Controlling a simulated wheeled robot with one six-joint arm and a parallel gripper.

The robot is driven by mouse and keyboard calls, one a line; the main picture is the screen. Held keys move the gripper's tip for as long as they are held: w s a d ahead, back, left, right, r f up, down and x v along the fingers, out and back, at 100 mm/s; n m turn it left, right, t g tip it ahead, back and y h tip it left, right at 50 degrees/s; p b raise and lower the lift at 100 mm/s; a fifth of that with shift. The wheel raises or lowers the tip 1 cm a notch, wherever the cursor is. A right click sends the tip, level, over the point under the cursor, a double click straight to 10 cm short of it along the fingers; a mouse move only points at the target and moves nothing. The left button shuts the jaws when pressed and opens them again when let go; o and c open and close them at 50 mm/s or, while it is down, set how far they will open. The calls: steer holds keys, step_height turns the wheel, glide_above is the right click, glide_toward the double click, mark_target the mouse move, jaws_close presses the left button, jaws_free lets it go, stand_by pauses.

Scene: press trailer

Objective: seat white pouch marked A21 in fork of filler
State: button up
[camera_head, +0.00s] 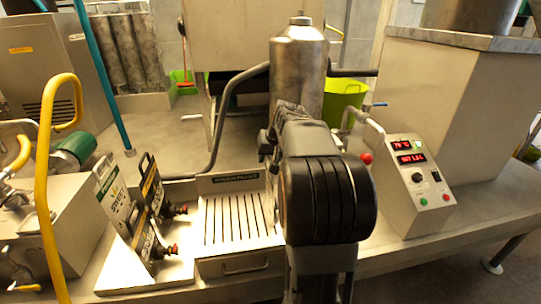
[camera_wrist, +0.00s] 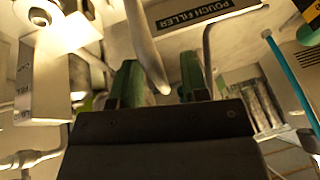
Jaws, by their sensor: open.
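A white pouch (camera_head: 117,207) with a dark top band and printed lettering stands tilted in a holder at the lower left of the head view. I cannot read A21 on it. Dark-fronted pieces with handles (camera_head: 150,195) stand close beside it. My gripper (camera_wrist: 160,78) shows in the wrist view with its two dark green fingers apart and no pouch between them. A pale tapered bar crosses the gap between them in the picture. A panel lettered POUCH FILLER (camera_wrist: 205,12) is upside down at the top. I cannot make out the fork. My arm hides the gripper in the head view.
A slotted drip tray (camera_head: 238,217) lies right of the pouch. A control box (camera_head: 412,185) with red displays stands at the right. A metal cylinder (camera_head: 298,70) rises behind my arm. A yellow rail (camera_head: 42,190) stands at the left. A green tub (camera_head: 343,100) is farther back.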

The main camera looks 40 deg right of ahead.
steer(key=v, duration=1.4)
steer(key=s+a+f+g, duration=0.15)
steer(key=a+f, duration=0.25)
steer(key=f, duration=0.5)
steer(key=s+a+f+n, duration=0.3)
steer(key=s+a+f, duration=0.2)
steer(key=a, duration=0.4)
steer(key=s+a+f+n, duration=0.2)
steer(key=s+a+f, duration=0.3)
steer(key=a, duration=0.5)
steer(key=shift+s+a+f+n, duration=0.2)
steer(key=shift+s+f+n, duration=0.05)
steer(key=shift+f+n, duration=0.15)
steer(key=shift+d, duration=0.1)
